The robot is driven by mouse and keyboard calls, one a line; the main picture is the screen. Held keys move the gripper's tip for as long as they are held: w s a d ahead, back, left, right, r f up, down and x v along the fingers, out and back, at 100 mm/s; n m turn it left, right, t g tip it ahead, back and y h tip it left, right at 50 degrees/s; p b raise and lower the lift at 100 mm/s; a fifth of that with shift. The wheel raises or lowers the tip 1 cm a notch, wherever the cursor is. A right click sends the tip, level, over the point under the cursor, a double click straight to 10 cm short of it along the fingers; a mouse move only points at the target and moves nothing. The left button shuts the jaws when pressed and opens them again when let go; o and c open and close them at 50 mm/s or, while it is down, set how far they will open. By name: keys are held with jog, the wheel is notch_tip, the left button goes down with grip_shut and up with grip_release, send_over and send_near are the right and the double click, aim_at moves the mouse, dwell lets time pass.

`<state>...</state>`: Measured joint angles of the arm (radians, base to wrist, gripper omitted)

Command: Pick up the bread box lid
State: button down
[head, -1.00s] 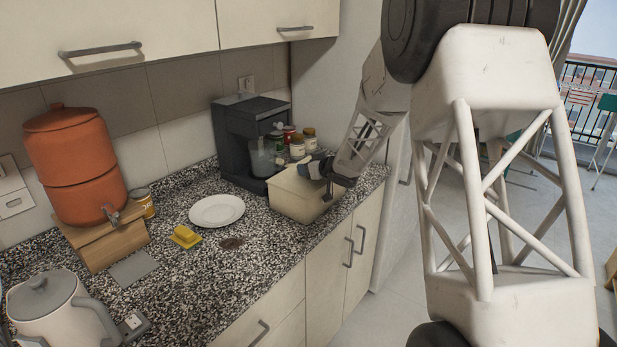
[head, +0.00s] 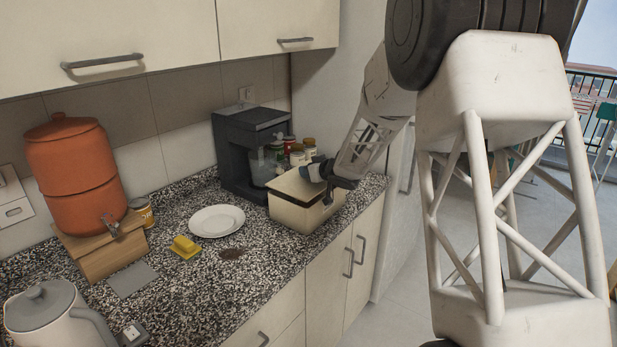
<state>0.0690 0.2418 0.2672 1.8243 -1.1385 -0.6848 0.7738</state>
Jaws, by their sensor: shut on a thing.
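The cream bread box (head: 293,216) stands on the speckled counter near its right end, in front of the coffee machine. Its pale lid (head: 287,184) lies over the top, with a dark line between lid and box, so it looks slightly raised. My gripper (head: 328,194) is at the lid's right side and is shut on the lid. The fingertips are small and partly hidden by the wrist, so the exact grip point is hard to see.
The black coffee machine (head: 240,150) and several jars (head: 298,154) stand close behind the box. A white plate (head: 217,221), a yellow item (head: 186,247) and a terracotta dispenser (head: 75,170) are to the left. Cabinets (head: 265,25) hang above.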

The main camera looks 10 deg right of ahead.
jog(key=shift+s+r, duration=0.2)
jog(key=shift+r, duration=0.35)
jog(key=s+r, duration=0.1)
jog(key=s, duration=1.4)
jog(key=shift+s+d+r, duration=0.15)
jog(key=shift+s+d, duration=0.15)
jog(key=shift+d, duration=0.05)
jog(key=shift+w, duration=0.1)
